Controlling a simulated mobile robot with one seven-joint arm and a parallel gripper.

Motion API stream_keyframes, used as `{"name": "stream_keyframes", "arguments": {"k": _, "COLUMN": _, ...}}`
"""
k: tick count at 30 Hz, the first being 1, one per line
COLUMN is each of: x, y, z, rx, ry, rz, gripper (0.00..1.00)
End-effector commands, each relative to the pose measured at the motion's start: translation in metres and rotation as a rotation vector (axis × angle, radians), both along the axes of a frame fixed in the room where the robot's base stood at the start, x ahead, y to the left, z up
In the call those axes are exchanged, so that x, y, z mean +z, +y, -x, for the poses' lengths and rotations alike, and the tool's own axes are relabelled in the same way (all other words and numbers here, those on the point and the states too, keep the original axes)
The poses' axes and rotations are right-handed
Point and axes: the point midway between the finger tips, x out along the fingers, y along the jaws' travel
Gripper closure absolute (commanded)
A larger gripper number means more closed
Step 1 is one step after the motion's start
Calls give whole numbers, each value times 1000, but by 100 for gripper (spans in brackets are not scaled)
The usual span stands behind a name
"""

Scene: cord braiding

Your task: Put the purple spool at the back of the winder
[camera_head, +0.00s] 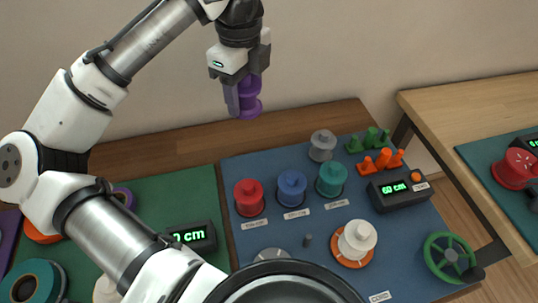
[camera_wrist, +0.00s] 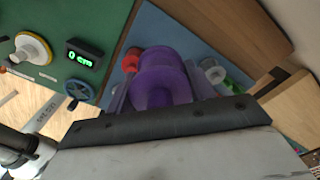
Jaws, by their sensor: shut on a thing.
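My gripper (camera_head: 243,92) is high above the back edge of the blue mat, near the wall. It is shut on the purple spool (camera_head: 251,106), which hangs between the fingers, clear of the table. In the wrist view the purple spool (camera_wrist: 163,84) fills the middle, between the fingers.
A red spool (camera_head: 249,196), a blue spool (camera_head: 291,187), a teal spool (camera_head: 331,178) and a grey spool (camera_head: 322,145) stand toward the mat's back. Orange pegs (camera_head: 382,161) and green pegs (camera_head: 370,139) stand right of them. Bare wood (camera_head: 180,150) runs behind the mats.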

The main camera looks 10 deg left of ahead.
Motion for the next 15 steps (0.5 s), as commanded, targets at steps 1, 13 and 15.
{"name": "stream_keyframes", "arguments": {"k": 1, "x": -10, "y": -1, "z": 1, "rx": -3, "ry": 4, "rz": 4, "gripper": 69}}
{"name": "stream_keyframes", "arguments": {"k": 13, "x": -114, "y": 0, "z": 1, "rx": -1, "ry": 4, "rz": 2, "gripper": 69}}
{"name": "stream_keyframes", "arguments": {"k": 15, "x": -129, "y": 0, "z": 1, "rx": -1, "ry": 4, "rz": 2, "gripper": 69}}
